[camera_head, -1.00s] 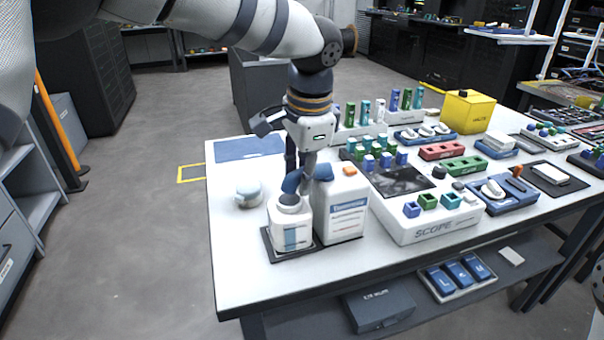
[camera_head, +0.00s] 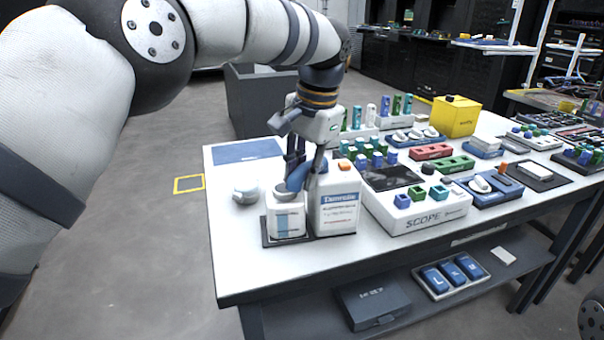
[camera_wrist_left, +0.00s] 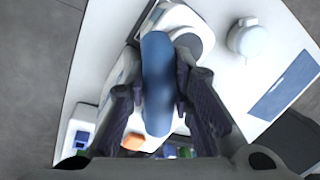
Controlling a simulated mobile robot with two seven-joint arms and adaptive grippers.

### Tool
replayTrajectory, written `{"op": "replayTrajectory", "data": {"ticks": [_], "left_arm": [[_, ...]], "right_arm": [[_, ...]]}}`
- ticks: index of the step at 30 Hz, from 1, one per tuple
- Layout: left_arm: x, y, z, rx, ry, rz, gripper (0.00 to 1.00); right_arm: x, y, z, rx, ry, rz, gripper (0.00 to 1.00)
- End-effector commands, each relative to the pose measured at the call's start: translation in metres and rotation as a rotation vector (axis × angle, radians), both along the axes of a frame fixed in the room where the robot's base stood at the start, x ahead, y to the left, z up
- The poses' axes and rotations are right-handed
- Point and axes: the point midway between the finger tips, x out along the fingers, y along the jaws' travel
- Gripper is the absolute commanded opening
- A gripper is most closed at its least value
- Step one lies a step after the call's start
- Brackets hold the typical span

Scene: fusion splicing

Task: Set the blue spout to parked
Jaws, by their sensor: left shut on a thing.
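The blue spout (camera_head: 297,178) sits on top of the smaller white bottle (camera_head: 286,217), which stands on a dark tray at the table's near left. My left gripper (camera_head: 302,172) is above that bottle and shut on the spout. In the left wrist view the spout (camera_wrist_left: 157,84) lies as a long blue bar between the two dark fingers (camera_wrist_left: 160,97). The fingers hide part of its sides.
A larger white bottle (camera_head: 337,203) with an orange cap stands close on the right. A round white jar (camera_head: 245,192) stands to the left. The white SCOPE box (camera_head: 420,218) and several coloured blocks fill the right. The table's front left is clear.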

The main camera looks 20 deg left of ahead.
Motion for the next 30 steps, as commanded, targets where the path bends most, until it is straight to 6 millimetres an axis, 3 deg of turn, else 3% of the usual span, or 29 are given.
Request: {"op": "replayTrajectory", "data": {"ticks": [4, 5, 8, 19, 30], "left_arm": [[0.000, 0.000, -0.001, 0.000, 0.000, -0.003, 0.00], [0.000, 0.000, -0.001, 0.000, 0.000, -0.003, 0.24], [0.000, 0.000, -0.001, 0.000, 0.000, -0.003, 0.44], [0.000, -0.002, 0.004, -0.002, -0.004, -0.005, 0.44], [-0.005, -0.011, 0.068, 0.001, -0.003, -0.004, 0.44]], "right_arm": [[0.000, 0.000, 0.000, 0.000, 0.002, 0.000, 0.00], [0.000, 0.000, 0.000, 0.000, 0.002, 0.000, 0.00], [-0.001, 0.000, 0.000, 0.000, 0.002, 0.000, 0.00], [-0.001, 0.000, 0.000, 0.000, 0.002, 0.000, 0.00], [0.000, 0.000, 0.000, 0.000, 0.001, 0.000, 0.00]]}}
